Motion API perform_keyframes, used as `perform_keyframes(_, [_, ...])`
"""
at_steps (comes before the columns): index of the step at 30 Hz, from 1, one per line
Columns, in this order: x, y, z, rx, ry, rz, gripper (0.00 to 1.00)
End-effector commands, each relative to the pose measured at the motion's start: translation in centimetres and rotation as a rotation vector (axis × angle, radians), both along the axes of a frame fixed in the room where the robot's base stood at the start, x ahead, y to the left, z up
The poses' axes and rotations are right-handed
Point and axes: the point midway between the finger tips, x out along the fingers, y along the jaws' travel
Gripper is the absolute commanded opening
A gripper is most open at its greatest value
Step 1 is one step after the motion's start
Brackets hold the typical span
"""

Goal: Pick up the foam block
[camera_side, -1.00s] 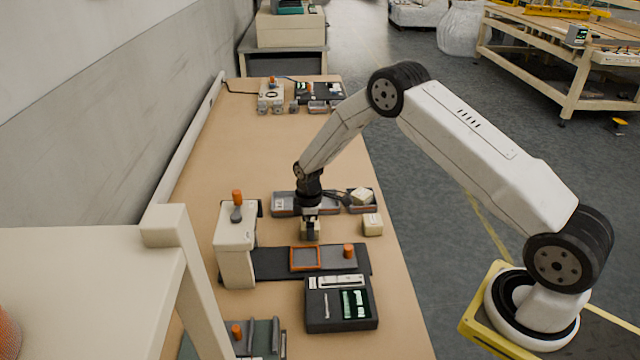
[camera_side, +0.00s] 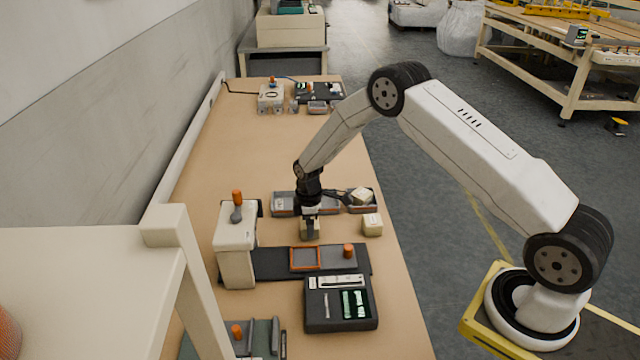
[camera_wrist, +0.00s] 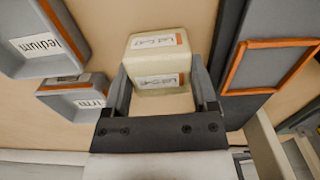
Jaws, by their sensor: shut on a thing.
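The foam block (camera_wrist: 158,57) is cream with printed white and orange labels. It sits between the two fingers of my gripper (camera_wrist: 150,90) in the wrist view, and the fingers are shut on it. In the side view my gripper (camera_side: 310,226) points down at the tabletop, and its fingers largely hide the held block. I cannot tell whether the block touches the table. A second cream block (camera_side: 372,224) stands on the table just right of my gripper. Another pale block (camera_side: 361,196) lies in a grey bin behind it.
Grey bins (camera_side: 285,204) stand behind my gripper. A dark mat with an orange square frame (camera_side: 305,258) lies in front. A beige stand (camera_side: 236,250) is to the left. A black case (camera_side: 340,303) lies nearer.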

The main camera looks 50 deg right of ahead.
Motion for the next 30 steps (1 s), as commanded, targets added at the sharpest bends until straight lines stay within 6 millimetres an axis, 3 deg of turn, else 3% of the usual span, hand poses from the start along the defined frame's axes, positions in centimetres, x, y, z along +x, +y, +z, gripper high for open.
perform_keyframes(11, [-0.2, 0.0, 3.2, 0.001, 0.001, 0.000, 0.21])
perform_keyframes(26, [-5.0, 0.6, 9.0, 0.001, -0.001, 0.000, 0.21])
perform_keyframes(30, [-7.2, 0.8, 9.9, 0.001, 0.001, 0.000, 0.21])
